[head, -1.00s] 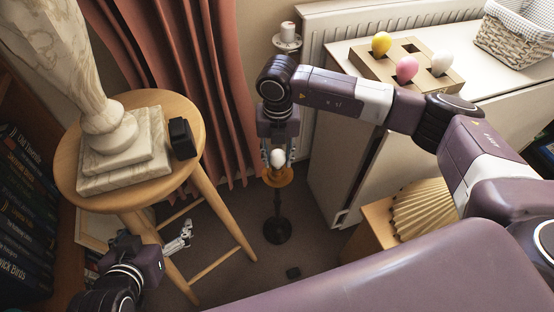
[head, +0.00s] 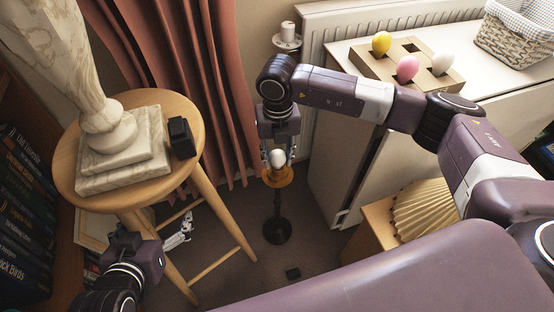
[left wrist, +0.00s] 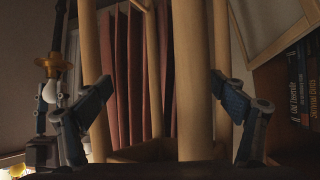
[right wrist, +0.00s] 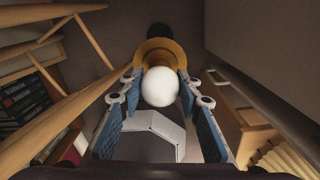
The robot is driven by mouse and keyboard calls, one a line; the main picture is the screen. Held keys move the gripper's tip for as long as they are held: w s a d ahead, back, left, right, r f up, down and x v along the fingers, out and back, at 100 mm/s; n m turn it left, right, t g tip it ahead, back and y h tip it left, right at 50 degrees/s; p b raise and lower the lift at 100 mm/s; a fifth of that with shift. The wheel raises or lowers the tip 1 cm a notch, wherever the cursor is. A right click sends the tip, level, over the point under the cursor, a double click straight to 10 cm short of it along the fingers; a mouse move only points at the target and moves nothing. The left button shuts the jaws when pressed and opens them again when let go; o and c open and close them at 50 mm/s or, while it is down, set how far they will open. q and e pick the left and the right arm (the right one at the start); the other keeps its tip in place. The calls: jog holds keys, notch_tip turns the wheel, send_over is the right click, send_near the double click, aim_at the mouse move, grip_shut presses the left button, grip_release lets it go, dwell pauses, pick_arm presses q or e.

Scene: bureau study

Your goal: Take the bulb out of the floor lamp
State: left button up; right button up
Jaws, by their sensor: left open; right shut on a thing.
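The floor lamp stands on the carpet, its dark round base (head: 277,231) below a brass-coloured socket collar (head: 279,178). The white bulb (head: 278,159) is at the top of the lamp, in line with the collar. My right gripper (head: 278,153) comes from above and is shut on the bulb. In the right wrist view the bulb (right wrist: 160,87) lies between the blue finger pads, with the collar (right wrist: 157,50) just behind it. My left gripper (head: 180,234) is open and empty, low beside the stool. The left wrist view shows the lamp's bulb (left wrist: 50,91) at the left.
A wooden stool (head: 184,165) holds a marble pedestal (head: 122,153) and a black box (head: 182,138). A wooden holder (head: 374,64) on the white cabinet carries yellow, pink and white bulbs. A pleated shade (head: 423,211) is at the right.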

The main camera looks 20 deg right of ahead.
pick_arm(q)
jog(key=shift+w, duration=0.15)
pick_arm(e)
jog(key=shift+n, duration=0.8)
pick_arm(q)
jog(key=shift+w+d+r+t, duration=0.2)
jog(key=shift+w+r+t, duration=0.15)
jog(key=shift+r, duration=0.1)
jog(key=shift+w+d+r+t, duration=0.15)
jog(key=shift+w+r+t, duration=0.15)
jog(key=shift+r, duration=0.15)
jog(key=shift+s+f, duration=0.1)
pick_arm(e)
jog(key=shift+r, duration=0.2)
jog(key=shift+r+p, duration=0.35)
jog(key=shift+r, duration=0.2)
jog(key=shift+r+p, duration=0.35)
jog(key=shift+r, duration=0.15)
pick_arm(q)
jog(key=s+a+f+g+y, duration=0.1)
jog(key=s+a+f+g, duration=0.3)
jog(key=s, duration=0.6)
jog(key=shift+f+g, duration=1.05)
jog(key=shift+f, duration=0.6)
pick_arm(e)
jog(key=shift+r, duration=0.25)
pick_arm(q)
jog(key=shift+s, duration=0.15)
